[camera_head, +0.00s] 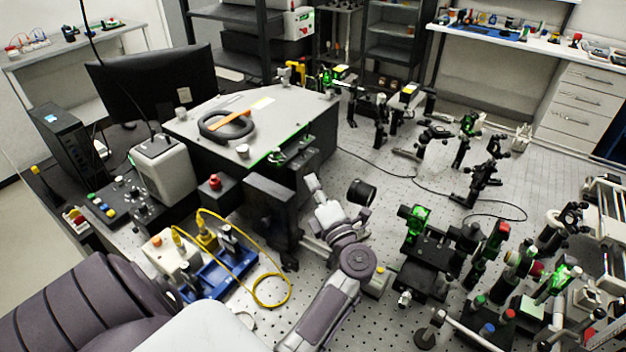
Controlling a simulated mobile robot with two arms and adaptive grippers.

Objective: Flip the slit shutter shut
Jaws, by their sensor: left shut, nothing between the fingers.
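I cannot clearly make out the slit shutter; it is too small or hidden. A large dark box with a grey lid (285,112), which looks like the spectrometer, stands left of centre. A black upright block (270,200) stands in front of it. My left gripper (311,181) is shut and empty. It points away from me, just right of the black block and near the box's front right corner. I cannot tell whether it touches anything. A short black cylinder (361,192) is just right of it. My right gripper is not in view.
Optic mounts crowd the perforated bench (400,180) at right, including a green-lit mount (416,222). A yellow cable (262,303) loops beside a blue tray (216,284) at lower left. A monitor (155,85) stands behind.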

